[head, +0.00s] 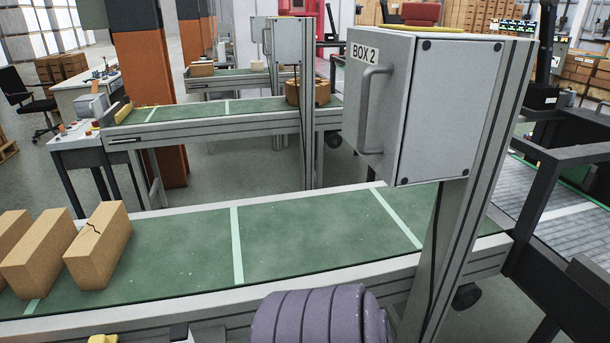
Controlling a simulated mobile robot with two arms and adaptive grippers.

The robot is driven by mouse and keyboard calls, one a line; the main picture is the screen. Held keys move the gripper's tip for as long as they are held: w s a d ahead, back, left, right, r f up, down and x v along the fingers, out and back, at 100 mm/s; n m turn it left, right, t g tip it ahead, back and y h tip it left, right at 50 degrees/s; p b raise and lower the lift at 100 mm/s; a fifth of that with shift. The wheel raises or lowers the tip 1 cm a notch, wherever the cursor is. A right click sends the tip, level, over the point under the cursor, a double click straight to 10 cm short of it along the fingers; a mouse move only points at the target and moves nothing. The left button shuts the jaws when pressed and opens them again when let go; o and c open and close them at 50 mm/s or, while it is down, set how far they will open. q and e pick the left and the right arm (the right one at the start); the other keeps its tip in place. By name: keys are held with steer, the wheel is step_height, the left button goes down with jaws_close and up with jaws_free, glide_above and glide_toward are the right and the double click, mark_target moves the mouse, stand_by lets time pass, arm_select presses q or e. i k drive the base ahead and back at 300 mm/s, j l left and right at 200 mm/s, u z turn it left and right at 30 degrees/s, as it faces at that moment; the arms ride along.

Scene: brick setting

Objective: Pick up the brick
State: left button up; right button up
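Three tan bricks stand on edge in a row at the left end of the near green conveyor belt (300,245). The rightmost brick (92,262) has a dark jagged crack on its top face. A middle brick (38,272) stands close to its left. The third brick (12,229) is farthest left and partly cut off by the picture edge. Neither of my grippers shows in the head view, and no gripper is seen touching the bricks.
The belt right of the bricks is clear, with pale cross stripes. A grey box labelled BOX 2 (440,110) stands on a post (450,240) at the belt's near right. More conveyors (230,115) lie behind. A metal roller track (565,215) is at the right.

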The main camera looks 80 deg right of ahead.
mark_target(93, 258)
steer(key=z, duration=1.35)
